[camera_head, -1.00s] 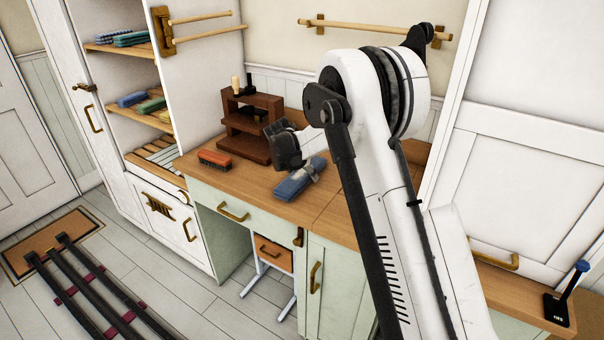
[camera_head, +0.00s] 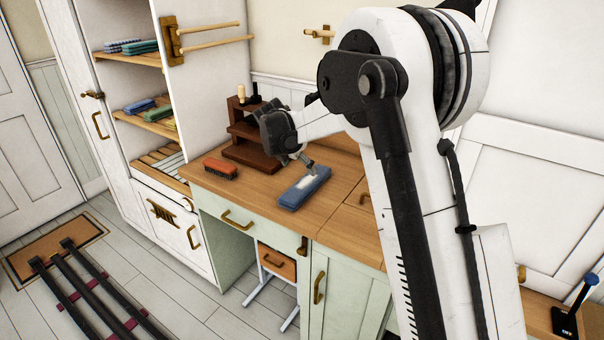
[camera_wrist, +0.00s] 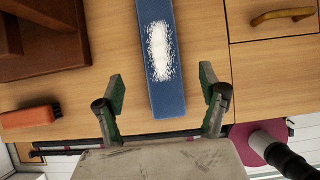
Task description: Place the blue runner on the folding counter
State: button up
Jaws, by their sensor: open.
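A long blue folded cloth, apparently the blue runner (camera_head: 304,188), lies flat on the wooden counter (camera_head: 250,195). A white speckled patch marks its top. In the wrist view the runner (camera_wrist: 168,103) passes between the two fingers of my gripper (camera_wrist: 163,95), with bare counter showing on both sides. My gripper (camera_head: 304,162) is open and empty, by the runner's back end in the head view; the exact height gap cannot be told. Seams divide the counter top at its right part, where my arm hides some of it.
An orange-red brush (camera_head: 220,169) and a dark wooden stand (camera_head: 250,140) are left of the runner. Shelves at the left hold folded cloths, including another blue one (camera_head: 138,106). A black holder (camera_head: 567,322) with a blue-topped handle is at lower right.

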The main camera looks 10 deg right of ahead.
jog(key=s+d+r+m+y, duration=0.1)
jog(key=s+r+m, duration=0.35)
jog(key=s, duration=0.25)
jog(key=s+d+r+m+t, duration=0.1)
jog(key=s+r+m, duration=0.35)
jog(key=s, duration=0.35)
jog(key=s+d+r+m+y, duration=0.1)
jog(key=s+r+m, duration=0.35)
jog(key=s, duration=0.25)
jog(key=s+f+m+t+y, duration=0.1)
jog(key=s+f+m, duration=0.1)
jog(key=s+m, duration=0.5)
jog(key=s+f+m+y, duration=0.1)
jog(key=s+m, duration=0.5)
jog(key=s, duration=1)
jog(key=shift+s+d+f+m+t, duration=0.35)
jog(key=shift+s+d+f+t, duration=0.05)
jog(key=shift+f, duration=0.2)
jog(key=shift+f+b, duration=0.55)
